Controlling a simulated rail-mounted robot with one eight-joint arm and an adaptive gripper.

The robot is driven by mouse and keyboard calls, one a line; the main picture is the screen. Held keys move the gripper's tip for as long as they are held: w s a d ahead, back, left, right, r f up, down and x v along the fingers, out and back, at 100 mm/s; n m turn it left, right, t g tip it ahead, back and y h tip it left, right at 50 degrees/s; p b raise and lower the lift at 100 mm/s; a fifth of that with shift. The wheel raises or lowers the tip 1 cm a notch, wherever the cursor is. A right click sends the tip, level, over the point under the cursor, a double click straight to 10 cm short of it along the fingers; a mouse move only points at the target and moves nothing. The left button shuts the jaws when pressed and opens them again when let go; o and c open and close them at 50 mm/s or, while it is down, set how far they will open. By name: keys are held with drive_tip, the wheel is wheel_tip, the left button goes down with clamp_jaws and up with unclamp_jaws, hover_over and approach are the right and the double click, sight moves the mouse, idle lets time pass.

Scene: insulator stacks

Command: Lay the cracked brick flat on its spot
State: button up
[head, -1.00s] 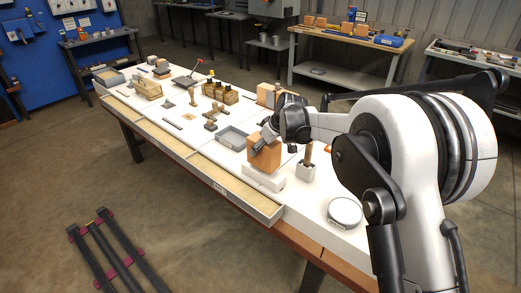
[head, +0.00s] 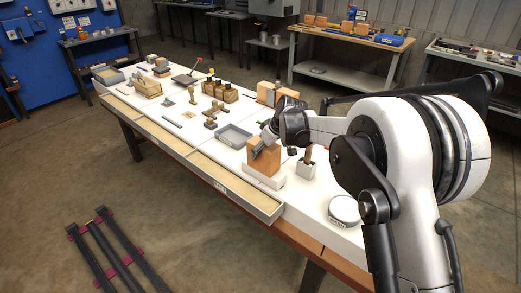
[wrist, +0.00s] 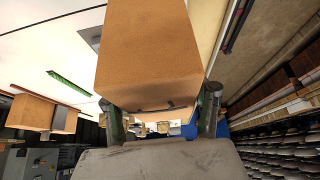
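The cracked brick (head: 264,156) is an orange-tan block standing upright at the white block (head: 264,177) near the table's front edge. I cannot tell whether its underside touches that block. In the wrist view the brick (wrist: 150,50) fills the upper middle, with a dark crack-like mark on its near edge. The spot for the brick cannot be made out for sure.
A grey tray (head: 234,137) lies just left of the brick. A white pot with a wooden handle (head: 305,166) and a round white dish (head: 344,209) stand to the right. Two more bricks (head: 275,94) stand behind.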

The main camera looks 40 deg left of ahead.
drive_tip(key=shift+o, duration=1.3)
drive_tip(key=shift+r, duration=0.15)
drive_tip(key=shift+r+p, duration=0.3)
drive_tip(key=shift+p, duration=0.1)
drive_tip(key=v, duration=1.2)
drive_tip(key=shift+r, duration=0.15)
